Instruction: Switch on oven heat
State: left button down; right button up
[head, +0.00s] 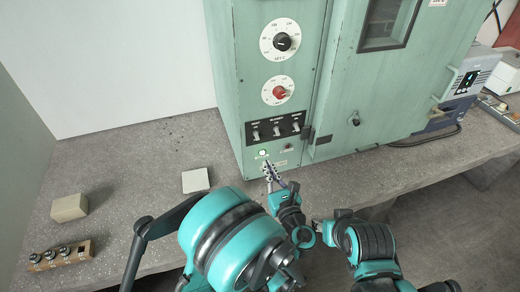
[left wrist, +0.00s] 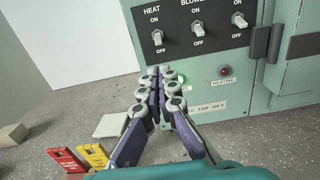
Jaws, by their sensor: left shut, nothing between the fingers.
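The green oven (head: 245,70) carries a black switch panel (head: 276,128) low on its front. In the left wrist view, the heat switch (left wrist: 157,38) is the leftmost of three silver toggles, marked ON above and OFF below. I cannot tell surely which way its lever points. The blower switch (left wrist: 198,29) is beside it. My left gripper (head: 268,166) is shut and empty, just below the panel; its fingertips (left wrist: 160,72) show under the heat switch, apart from it. A green lamp (head: 263,152) glows; the heating lamp (left wrist: 225,71) looks dull red.
Above the panel are a black dial (head: 282,42) and a red dial (head: 279,92). Pale blocks (head: 69,207) (head: 196,181) and a wooden holder (head: 60,256) with several knobs lie on the bench. Red (left wrist: 68,159) and yellow (left wrist: 93,156) tags lie near the gripper. A grey device (head: 465,80) stands right.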

aim_at(257, 137)
pick_arm(q)
jog(key=b+x, duration=0.2)
jog(key=x, duration=0.8)
jog(key=g+p, duration=0.1)
jog(key=p, duration=0.1)
jog(key=r+g+h+p, duration=0.1)
jog(key=g+p, duration=0.1)
jog(key=p, duration=0.1)
jog(key=r+g+p, duration=0.1)
jog(key=g+p, duration=0.1)
jog(key=p, duration=0.1)
jog(key=shift+s+d+h, duration=0.15)
jog(key=shift+s+h, duration=0.2)
jog(key=shift+h, duration=0.05)
dwell(0.7)
jog(key=shift+r, duration=0.1)
